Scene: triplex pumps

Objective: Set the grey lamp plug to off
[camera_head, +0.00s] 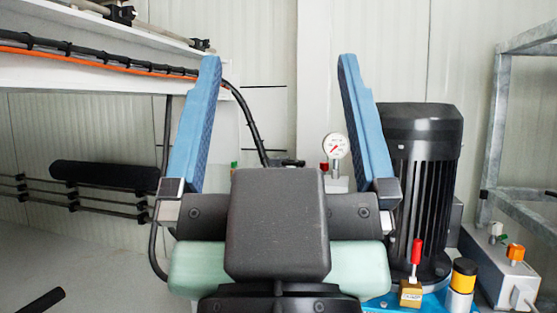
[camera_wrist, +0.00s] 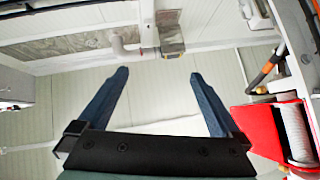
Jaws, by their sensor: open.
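A grey box (camera_head: 486,262) stands at the right edge of the head view. On top of it are an orange knob or plug (camera_head: 515,252) and a small pale grey one (camera_head: 495,229) with a green bit. The pale grey one may be the grey lamp plug, but it is too small to tell, as is its setting. My gripper (camera_head: 279,62) is open and empty, its two blue fingers pointing up, well to the left of the box. The gripper (camera_wrist: 158,74) also shows open in the wrist view, with neither knob seen there.
A black ribbed motor (camera_head: 424,175) stands between my gripper and the box. Near its foot are a red-handled valve (camera_head: 415,258) and a yellow-black cylinder (camera_head: 463,276). A pressure gauge (camera_head: 336,146) is behind the gripper. A metal frame (camera_head: 496,130) rises at right.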

